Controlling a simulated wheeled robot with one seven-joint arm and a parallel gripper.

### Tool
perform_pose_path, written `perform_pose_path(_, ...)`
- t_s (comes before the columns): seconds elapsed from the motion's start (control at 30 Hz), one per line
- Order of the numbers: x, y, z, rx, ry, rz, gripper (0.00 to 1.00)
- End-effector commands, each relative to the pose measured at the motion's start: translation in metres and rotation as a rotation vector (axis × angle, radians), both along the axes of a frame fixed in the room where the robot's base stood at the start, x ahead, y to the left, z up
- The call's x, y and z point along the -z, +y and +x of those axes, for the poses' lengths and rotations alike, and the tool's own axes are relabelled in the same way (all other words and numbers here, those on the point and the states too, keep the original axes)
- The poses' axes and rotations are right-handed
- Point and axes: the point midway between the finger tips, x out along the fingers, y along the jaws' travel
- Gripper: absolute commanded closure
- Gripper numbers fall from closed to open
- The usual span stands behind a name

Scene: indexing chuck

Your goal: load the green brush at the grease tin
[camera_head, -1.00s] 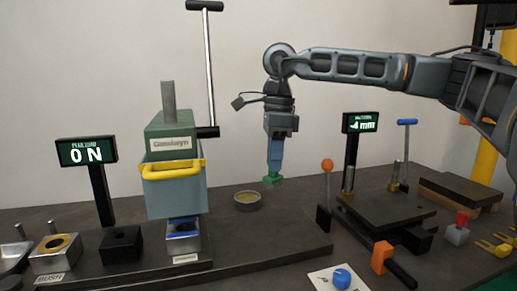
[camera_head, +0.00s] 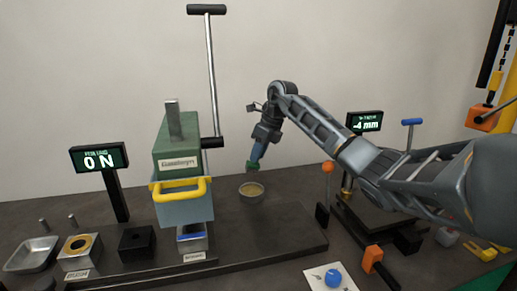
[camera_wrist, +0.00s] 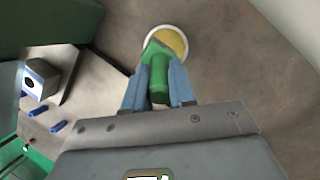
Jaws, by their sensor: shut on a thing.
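The green brush (camera_wrist: 158,75) is held between the two blue fingers of my gripper (camera_wrist: 160,88) in the wrist view. Its green end also shows below the fingers in the head view (camera_head: 253,165). The grease tin (camera_head: 251,192), a low round tin with yellowish content, stands on the bench just below my gripper (camera_head: 256,155). In the wrist view the tin (camera_wrist: 174,41) lies just beyond the brush head, which overlaps its near rim. In the head view the brush is tilted and looks to be above the tin. Whether its bristles touch the grease is hidden.
A green press (camera_head: 177,150) with a yellow handle (camera_head: 182,191) stands left of the tin. A lever with an orange knob (camera_head: 327,168) and a dark fixture stand to the right. A "0 N" display (camera_head: 98,158) is at far left. Bench around the tin is clear.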

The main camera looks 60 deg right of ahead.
Motion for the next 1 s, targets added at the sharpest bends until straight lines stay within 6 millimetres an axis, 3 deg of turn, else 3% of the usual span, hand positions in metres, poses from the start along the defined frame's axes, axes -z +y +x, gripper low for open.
perform_pose_path(0.63,0.052,0.001,0.0,-0.002,-0.002,-0.001,1.0)
perform_pose_path(1.0,0.059,0.0,0.0,-0.001,-0.002,-0.002,1.0)
